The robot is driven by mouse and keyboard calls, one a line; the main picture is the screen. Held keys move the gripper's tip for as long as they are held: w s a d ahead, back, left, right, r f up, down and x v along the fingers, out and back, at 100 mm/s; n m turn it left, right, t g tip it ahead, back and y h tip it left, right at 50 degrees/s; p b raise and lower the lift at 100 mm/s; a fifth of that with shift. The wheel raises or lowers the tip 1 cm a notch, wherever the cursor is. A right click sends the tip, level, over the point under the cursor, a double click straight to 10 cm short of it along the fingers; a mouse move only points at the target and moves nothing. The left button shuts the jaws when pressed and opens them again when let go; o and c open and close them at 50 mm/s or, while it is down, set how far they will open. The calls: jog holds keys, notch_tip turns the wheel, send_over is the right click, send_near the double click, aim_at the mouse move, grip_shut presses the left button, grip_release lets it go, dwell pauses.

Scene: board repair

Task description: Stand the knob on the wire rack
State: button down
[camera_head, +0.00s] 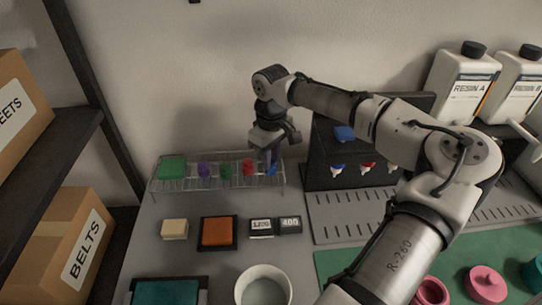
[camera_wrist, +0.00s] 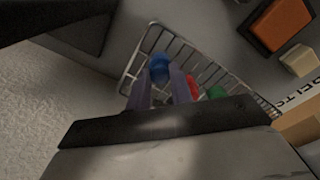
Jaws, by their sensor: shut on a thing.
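The wire rack (camera_head: 165,186) stands on the grey bench against the back wall, and it also shows in the wrist view (camera_wrist: 187,45). My gripper (camera_head: 268,160) is over the right end of the rack, pointing down. In the wrist view, its fingers (camera_wrist: 160,88) are shut on a blue knob (camera_wrist: 159,67). The blue knob (camera_head: 272,169) is at rack level in the head view; whether it touches the wires I cannot tell.
A dark holder (camera_head: 320,175) with coloured nozzles stands close on the right. In front are a cream block (camera_head: 175,229), an orange pad (camera_head: 217,232), grit blocks (camera_head: 262,227) and a white cup (camera_head: 263,288).

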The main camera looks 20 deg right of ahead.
jog(key=shift+f, duration=0.15)
jog(key=shift+f, duration=0.2)
jog(key=c, duration=1.3)
grip_release()
jog(key=shift+o, duration=0.2)
jog(key=shift+r, duration=0.1)
notch_tip(320, 180, up, 12)
jog(key=shift+b, duration=0.35)
jog(key=shift+r, duration=0.1)
